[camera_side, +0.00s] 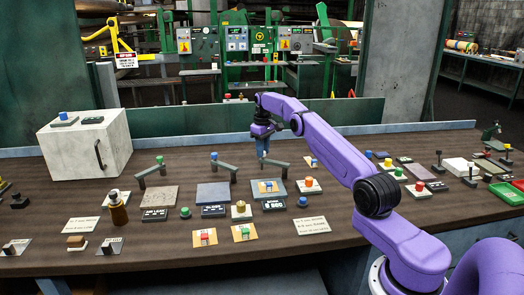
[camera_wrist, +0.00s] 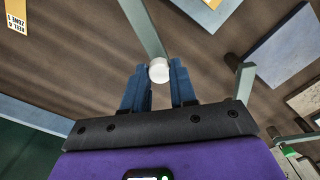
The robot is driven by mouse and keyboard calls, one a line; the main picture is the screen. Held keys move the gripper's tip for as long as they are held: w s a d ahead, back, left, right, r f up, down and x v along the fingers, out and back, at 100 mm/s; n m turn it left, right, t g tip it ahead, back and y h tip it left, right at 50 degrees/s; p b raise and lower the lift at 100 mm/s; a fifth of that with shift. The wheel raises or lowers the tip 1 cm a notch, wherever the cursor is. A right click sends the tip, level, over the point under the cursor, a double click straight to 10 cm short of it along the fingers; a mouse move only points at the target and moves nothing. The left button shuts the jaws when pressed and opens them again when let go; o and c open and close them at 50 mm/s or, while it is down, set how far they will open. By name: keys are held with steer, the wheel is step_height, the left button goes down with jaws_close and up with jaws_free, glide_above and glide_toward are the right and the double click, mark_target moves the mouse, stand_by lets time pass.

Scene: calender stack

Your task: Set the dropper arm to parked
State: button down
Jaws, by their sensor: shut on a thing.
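My gripper (camera_side: 262,154) is low over the middle of the bench, with its blue fingers pointing down. In the wrist view, the fingertips (camera_wrist: 158,75) are shut on a round white knob (camera_wrist: 159,70), with one finger on each side. The knob sits at the end of a flat grey-green swing arm (camera_wrist: 145,28). In the side view this arm (camera_side: 278,165) runs right from beneath my gripper, and its knob is hidden by the fingers. I cannot read any label naming it the dropper arm.
Two similar swing arms stand to the left, one with a green knob (camera_side: 160,159), one with a blue knob (camera_side: 214,156). A grey plate (camera_side: 213,193) and several coloured buttons lie in front. A white box (camera_side: 85,145) stands at the left. A low green wall (camera_side: 200,122) runs behind.

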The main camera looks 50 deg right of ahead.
steer(key=shift+w+d+m, duration=0.1)
steer(key=shift+d+m, duration=0.2)
steer(key=shift+d, duration=0.1)
stand_by(0.5)
steer(key=c, duration=0.9)
jaws_free()
steer(key=shift+a+r, duration=0.1)
steer(key=shift+a, duration=0.15)
steer(key=shift+a, duration=0.15)
